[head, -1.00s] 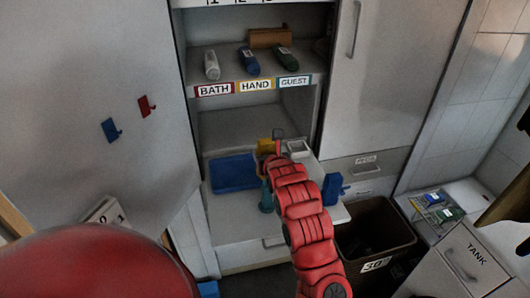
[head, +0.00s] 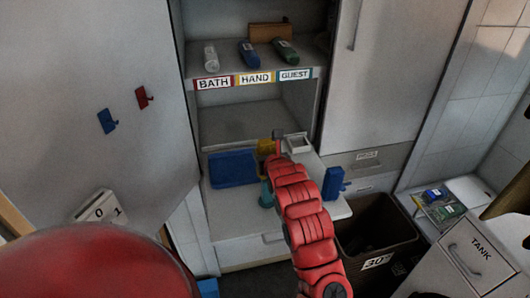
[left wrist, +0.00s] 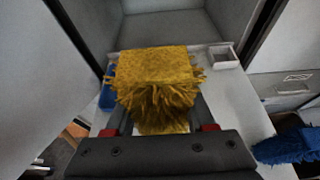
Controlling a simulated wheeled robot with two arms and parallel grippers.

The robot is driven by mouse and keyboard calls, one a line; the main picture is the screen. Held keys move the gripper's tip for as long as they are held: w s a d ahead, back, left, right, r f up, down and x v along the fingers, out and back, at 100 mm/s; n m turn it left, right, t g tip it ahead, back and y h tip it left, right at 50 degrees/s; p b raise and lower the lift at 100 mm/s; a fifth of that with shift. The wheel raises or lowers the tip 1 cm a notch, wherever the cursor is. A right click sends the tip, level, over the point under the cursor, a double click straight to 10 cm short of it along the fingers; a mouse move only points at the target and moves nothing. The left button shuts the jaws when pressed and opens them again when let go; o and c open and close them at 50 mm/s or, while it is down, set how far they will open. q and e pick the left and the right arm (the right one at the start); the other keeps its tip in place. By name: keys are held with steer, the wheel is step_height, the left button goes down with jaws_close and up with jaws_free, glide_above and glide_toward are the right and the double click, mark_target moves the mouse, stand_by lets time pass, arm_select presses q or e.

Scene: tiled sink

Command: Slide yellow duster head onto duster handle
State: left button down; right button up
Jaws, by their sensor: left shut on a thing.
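The yellow duster head (left wrist: 155,75), a shaggy block, fills the middle of the left wrist view between the fingers of my left gripper (left wrist: 160,125). That gripper is shut on it. In the head view the yellow head (head: 266,146) shows only partly, beside my left gripper (head: 275,148), above the counter. A teal upright object (head: 266,194) stands on the counter just below, partly hidden by my arm; I cannot tell whether it is the duster handle. No handle is clearly visible in the wrist view. My right gripper is out of view.
A blue tray (head: 232,169) lies left on the counter (head: 235,222), and a small white box (head: 298,144) sits at its right. A blue duster-like object (head: 334,183) stands at the right edge, near a dark bin (head: 380,228). The labelled shelf (head: 253,80) is above; the niche below looks empty.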

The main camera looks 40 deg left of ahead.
arm_select(q)
steer(key=shift+f+b, duration=0.55)
steer(key=shift+f, duration=0.15)
steer(key=shift+c, duration=0.8)
jaws_free()
steer(key=b+v, duration=0.8)
steer(key=v, duration=0.9)
steer(key=shift+d+r, duration=0.15)
steer(key=shift+d, duration=0.05)
